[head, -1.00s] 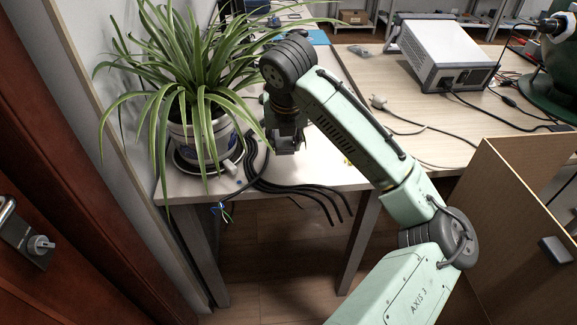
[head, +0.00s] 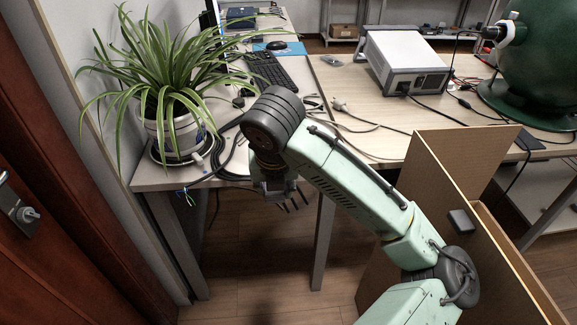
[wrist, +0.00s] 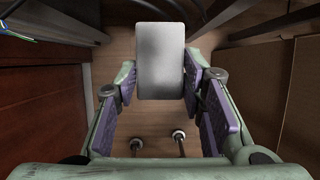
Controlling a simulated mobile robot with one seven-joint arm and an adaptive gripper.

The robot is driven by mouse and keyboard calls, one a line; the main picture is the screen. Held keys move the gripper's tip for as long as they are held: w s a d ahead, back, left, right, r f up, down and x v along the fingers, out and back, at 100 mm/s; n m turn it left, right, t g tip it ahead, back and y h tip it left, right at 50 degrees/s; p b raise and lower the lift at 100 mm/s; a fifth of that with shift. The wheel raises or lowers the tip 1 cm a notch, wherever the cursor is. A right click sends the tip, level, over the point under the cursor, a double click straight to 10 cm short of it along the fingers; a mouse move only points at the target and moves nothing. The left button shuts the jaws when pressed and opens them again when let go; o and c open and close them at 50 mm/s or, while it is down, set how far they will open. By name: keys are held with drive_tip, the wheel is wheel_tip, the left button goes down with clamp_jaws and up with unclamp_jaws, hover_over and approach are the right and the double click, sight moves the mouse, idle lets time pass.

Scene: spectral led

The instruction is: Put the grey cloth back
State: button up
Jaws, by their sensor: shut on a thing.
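The grey cloth (wrist: 160,62) shows in the wrist view as a pale grey, smooth rectangle with rounded corners, held upright between my two fingers. My gripper (wrist: 160,82) is shut on it, with a purple-padded finger at each side. In the head view my gripper (head: 276,187) points down at the front edge of the desk, near black cable ends. I cannot make out the cloth in that view. Below the cloth, the wrist view shows the wooden floor.
A potted plant (head: 170,130) stands on the desk's left corner, beside black cables (head: 232,160). A white instrument box (head: 405,60) and a green rounded machine (head: 540,60) stand further right. A red-brown door (head: 60,240) is at left.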

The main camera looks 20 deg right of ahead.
drive_tip(key=w+d+b, duration=0.1)
drive_tip(key=w+d, duration=0.1)
drive_tip(key=w, duration=0.2)
drive_tip(key=w+d+f, duration=0.1)
drive_tip(key=w+d, duration=0.1)
drive_tip(key=w, duration=0.3)
drive_tip(key=w+d+b, duration=0.1)
drive_tip(key=w+d, duration=0.1)
drive_tip(key=w, duration=0.3)
drive_tip(key=shift+d+f+b, duration=0.15)
drive_tip(key=shift+f+b, duration=0.05)
drive_tip(key=shift+b, duration=0.15)
drive_tip(key=shift+w+d+f, duration=0.1)
drive_tip(key=shift+w, duration=0.1)
wheel_tip(320, 180, down, 4)
drive_tip(key=b, duration=0.3)
drive_tip(key=shift+b, duration=0.3)
drive_tip(key=shift+r, duration=0.3)
drive_tip(key=shift+f, duration=0.15)
drive_tip(key=o, duration=1.2)
drive_tip(key=v, duration=1.2)
